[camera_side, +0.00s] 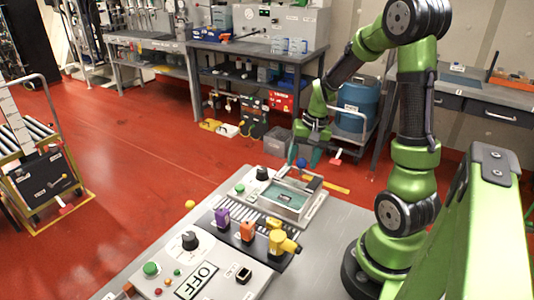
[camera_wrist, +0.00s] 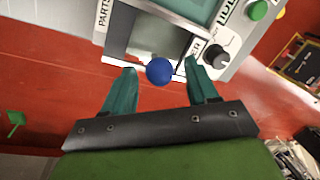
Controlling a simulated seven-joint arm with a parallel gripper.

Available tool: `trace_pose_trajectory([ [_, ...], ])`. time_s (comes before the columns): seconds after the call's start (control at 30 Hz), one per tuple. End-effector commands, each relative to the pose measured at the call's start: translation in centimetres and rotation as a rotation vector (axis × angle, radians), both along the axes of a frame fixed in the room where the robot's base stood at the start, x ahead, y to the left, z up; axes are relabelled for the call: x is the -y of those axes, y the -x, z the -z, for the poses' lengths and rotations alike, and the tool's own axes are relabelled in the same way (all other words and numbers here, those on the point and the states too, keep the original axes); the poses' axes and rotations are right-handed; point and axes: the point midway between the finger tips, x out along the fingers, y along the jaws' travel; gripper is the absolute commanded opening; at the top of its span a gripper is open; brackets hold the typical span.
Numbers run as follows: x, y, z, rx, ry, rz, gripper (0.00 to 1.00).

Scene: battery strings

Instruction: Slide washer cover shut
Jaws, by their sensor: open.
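The parts washer is the grey box at the back of the work table, with a teal basin (camera_side: 283,196) showing uncovered in the side view; the teal also shows at the top of the wrist view (camera_wrist: 188,8). Finger contact with the knob cannot be told.
A black knob (camera_wrist: 215,56) and a green button (camera_wrist: 257,9) are on the washer panel. Red floor lies beyond the table.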

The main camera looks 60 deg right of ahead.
Motion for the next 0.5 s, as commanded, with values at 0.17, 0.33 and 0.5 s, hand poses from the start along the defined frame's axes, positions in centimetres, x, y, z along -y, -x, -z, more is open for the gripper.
trace_pose_trajectory([
  [0.17,0.0,0.0,-0.03,0.0,0.0,0.0,0.49],
  [0.33,0.0,0.0,-0.05,0.0,0.0,-0.001,0.23],
  [0.5,0.01,0.0,-0.07,0.0,0.0,-0.001,0.0],
])
